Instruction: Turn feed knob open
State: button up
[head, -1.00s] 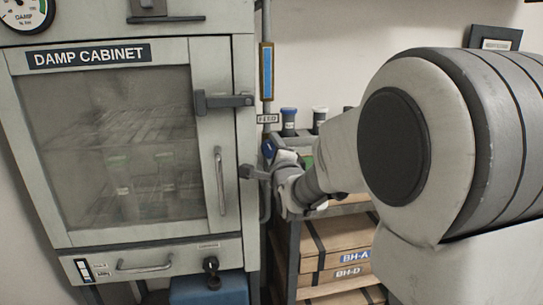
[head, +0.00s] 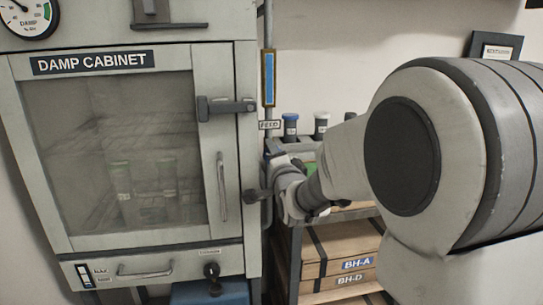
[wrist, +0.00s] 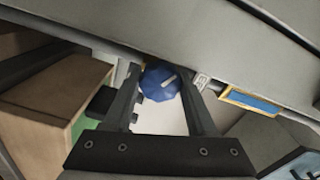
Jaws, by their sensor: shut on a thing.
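The blue feed knob (wrist: 161,82) with a pale pointer line shows between my fingertips in the wrist view. My gripper (wrist: 160,88) is shut on it, one finger on each side. In the head view my gripper (head: 274,152) is at the right side of the damp cabinet, just below the FEED label (head: 269,125). There the knob is mostly hidden by the gripper. The pointer line slants in the wrist view.
The damp cabinet (head: 228,60) with its closed glass door stands at left. A blue-filled gauge (head: 269,78) rises on the pipe above the label. Capped bottles (head: 290,127) and a shelf with wooden boxes (head: 335,253) are behind my arm.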

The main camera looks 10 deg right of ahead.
jog(key=shift+r, duration=0.15)
jog(key=o, duration=1.1)
jog(key=shift+s, duration=0.1)
